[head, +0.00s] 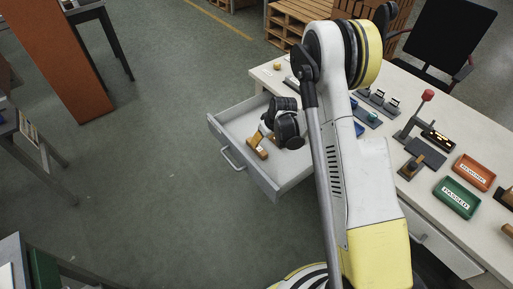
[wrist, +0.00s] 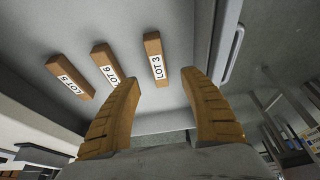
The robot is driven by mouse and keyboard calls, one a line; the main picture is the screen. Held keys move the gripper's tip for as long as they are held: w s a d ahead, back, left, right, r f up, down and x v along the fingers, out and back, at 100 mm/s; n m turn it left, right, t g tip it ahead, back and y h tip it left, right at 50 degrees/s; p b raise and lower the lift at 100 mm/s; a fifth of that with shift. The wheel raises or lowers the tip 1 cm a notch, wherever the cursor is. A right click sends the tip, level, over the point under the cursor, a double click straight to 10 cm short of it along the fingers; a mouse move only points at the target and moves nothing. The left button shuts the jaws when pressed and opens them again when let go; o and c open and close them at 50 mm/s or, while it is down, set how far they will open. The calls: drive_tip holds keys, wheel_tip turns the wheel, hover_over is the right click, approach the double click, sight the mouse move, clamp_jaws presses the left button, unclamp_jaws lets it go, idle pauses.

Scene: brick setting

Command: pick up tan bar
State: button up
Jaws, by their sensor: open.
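Three tan bars lie apart in an open drawer (head: 222,131) in the wrist view: one labelled LOT 3 (wrist: 154,48), one LOT 6 (wrist: 102,58) and one LOT 5 (wrist: 66,75). My gripper (wrist: 160,80) is open, with its two ridged tan fingers spread. The near end of the LOT 3 bar shows between the fingertips, and nothing is gripped. In the head view my gripper (head: 258,146) points down into the drawer. There my arm and gripper hide much of the drawer, and I cannot make out the bars.
The drawer's walls stand close around my gripper; its handle (head: 232,159) is on the front. The white workbench (head: 408,206) holds an orange tray (head: 474,172), a green tray (head: 457,198) and a lever with a red knob (head: 427,96). The floor left of the drawer is clear.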

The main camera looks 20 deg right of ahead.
sight(259, 150)
drive_tip(key=b+x, duration=0.2)
drive_tip(key=x, duration=0.3)
drive_tip(key=shift+f, duration=0.15)
drive_tip(key=b+x, duration=0.3)
drive_tip(key=x, duration=0.2)
drive_tip(key=shift+w+d+f, duration=0.15)
drive_tip(key=shift+w, duration=0.15)
clamp_jaws()
